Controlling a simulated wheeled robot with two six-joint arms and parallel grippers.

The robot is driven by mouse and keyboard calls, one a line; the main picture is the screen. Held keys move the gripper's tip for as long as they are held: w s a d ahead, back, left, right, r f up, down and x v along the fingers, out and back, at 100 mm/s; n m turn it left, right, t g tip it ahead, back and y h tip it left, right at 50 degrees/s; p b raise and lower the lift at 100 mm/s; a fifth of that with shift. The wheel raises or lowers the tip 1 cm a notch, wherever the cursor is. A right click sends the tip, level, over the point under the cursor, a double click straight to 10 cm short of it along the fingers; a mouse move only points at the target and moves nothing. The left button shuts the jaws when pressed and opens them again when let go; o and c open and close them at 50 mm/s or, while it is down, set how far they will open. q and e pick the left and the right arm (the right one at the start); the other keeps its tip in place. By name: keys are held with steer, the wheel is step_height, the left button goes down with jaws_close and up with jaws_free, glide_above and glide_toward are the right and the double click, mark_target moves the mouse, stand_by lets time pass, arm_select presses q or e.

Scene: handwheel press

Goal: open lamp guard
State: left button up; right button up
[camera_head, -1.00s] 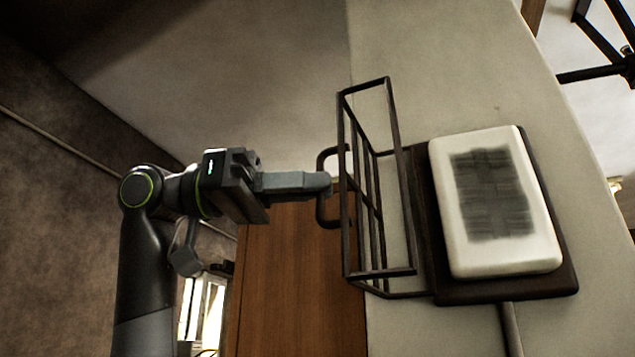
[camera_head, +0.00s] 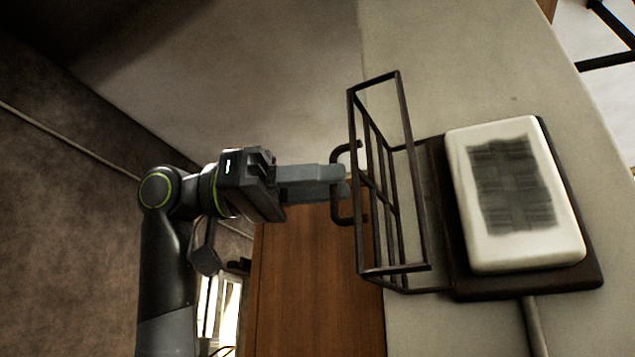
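The lamp guard (camera_head: 391,190) is a dark wire cage that stands swung out to the left of the white lamp (camera_head: 515,195) on its dark backplate (camera_head: 450,262). A dark U-shaped handle (camera_head: 336,208) sticks out from the guard's left side. My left gripper (camera_head: 343,181) comes in from the left, its fingers at the handle and overlapping it in the picture. The fingers look close together, but whether they are closed on the handle bar is hidden by the angle. My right gripper is not in view.
The lamp is fixed to a pale wall (camera_head: 480,95), with a pipe (camera_head: 537,325) below it. A wooden panel (camera_head: 310,285) stands below and behind my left gripper. Dark bars (camera_head: 607,60) show at the top right.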

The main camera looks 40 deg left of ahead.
arm_select(q)
steer(key=b+v, duration=0.2)
steer(key=v, duration=1.5)
steer(key=shift+a, duration=0.25)
steer(key=shift+s, duration=0.1)
